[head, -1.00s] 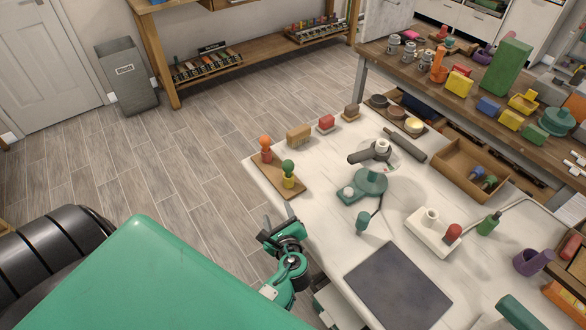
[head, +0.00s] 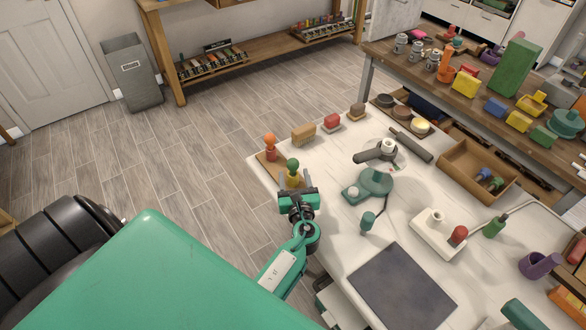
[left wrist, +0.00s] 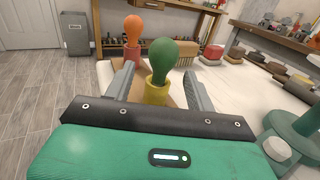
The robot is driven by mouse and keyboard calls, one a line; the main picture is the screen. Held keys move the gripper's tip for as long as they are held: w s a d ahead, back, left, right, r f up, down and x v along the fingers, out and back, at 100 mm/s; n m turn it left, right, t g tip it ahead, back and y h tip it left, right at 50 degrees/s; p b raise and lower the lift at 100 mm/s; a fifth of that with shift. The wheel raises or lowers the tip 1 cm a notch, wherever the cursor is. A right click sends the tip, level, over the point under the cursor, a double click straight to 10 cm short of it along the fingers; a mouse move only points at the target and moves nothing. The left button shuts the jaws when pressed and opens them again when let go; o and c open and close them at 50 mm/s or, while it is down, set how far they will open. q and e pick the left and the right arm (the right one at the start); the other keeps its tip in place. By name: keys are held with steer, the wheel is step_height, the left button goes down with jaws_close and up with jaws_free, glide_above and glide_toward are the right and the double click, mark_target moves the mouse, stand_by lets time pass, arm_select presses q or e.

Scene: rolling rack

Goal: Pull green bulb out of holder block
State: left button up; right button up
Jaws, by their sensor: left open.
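The green bulb (head: 292,164) stands upright in a yellow holder (head: 292,181) on a wooden holder block (head: 267,162) at the left corner of the white table. In the left wrist view the green bulb (left wrist: 162,58) and its yellow holder (left wrist: 157,93) sit between the open fingers of my left gripper (left wrist: 158,88), with gaps on both sides. In the head view my left gripper (head: 296,189) is just in front of the yellow holder and hides part of the block. An orange bulb (head: 269,141) in a red holder stands behind. My right gripper does not show.
A brush (head: 303,132) and a red block (head: 332,121) lie behind the bulbs. A green round-based stand (head: 376,181) is to the right. A dark mat (head: 400,287) lies toward the front. Open floor is left of the table.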

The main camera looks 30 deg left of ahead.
arm_select(q)
steer(key=b+x, duration=0.1)
steer(key=x, duration=0.5)
steer(key=shift+d, duration=0.1)
steer(key=c, duration=1.1)
